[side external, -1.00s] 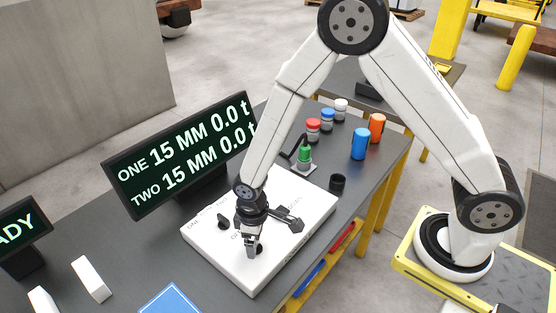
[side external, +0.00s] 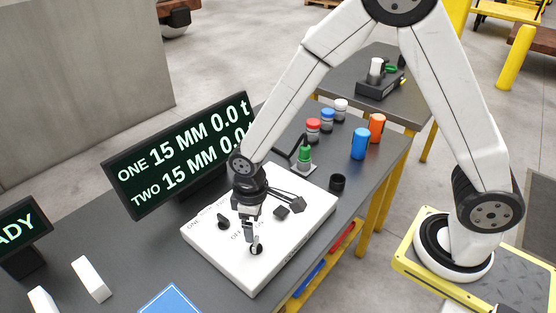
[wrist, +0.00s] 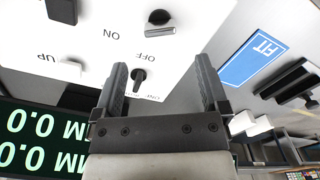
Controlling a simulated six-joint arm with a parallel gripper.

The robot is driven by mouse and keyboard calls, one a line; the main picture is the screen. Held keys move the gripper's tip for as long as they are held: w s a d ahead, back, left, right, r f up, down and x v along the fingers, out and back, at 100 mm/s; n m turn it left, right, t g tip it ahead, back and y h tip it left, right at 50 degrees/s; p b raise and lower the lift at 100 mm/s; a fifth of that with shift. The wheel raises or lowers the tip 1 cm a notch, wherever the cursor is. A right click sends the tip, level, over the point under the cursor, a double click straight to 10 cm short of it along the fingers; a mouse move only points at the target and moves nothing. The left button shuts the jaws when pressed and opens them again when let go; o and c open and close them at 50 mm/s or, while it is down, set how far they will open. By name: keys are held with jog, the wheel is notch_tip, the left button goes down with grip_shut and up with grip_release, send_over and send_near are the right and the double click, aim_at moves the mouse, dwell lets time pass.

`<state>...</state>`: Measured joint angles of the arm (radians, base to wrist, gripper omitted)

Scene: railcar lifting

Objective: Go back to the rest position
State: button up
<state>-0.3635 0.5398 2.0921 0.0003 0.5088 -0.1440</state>
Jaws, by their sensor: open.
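The white control panel (side external: 225,262) lies on the dark table. I cannot tell the exact height of the fingertips above the panel.
A display (side external: 180,155) reading 15 MM and 0.0 t stands behind the panel. A green-topped device (side external: 304,155), a blue cylinder (side external: 360,144), an orange cylinder (side external: 377,127) and several small jars stand to the right.

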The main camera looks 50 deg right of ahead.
jog(key=shift+d+r, duration=0.35)
jog(key=shift+d, duration=0.05)
jog(key=s+d+r+m+t, duration=0.1)
jog(key=s+d+r+m, duration=0.2)
jog(key=d, duration=0.3)
jog(key=s+d+r+m+t, duration=0.1)
jog(key=s+d+r+m, duration=0.1)
jog(key=s+d+r, duration=0.2)
jog(key=d, duration=0.2)
jog(key=shift+s+d+m+t, duration=0.2)
jog(key=shift+d+m+t, duration=0.1)
jog(key=shift+d+m, duration=0.1)
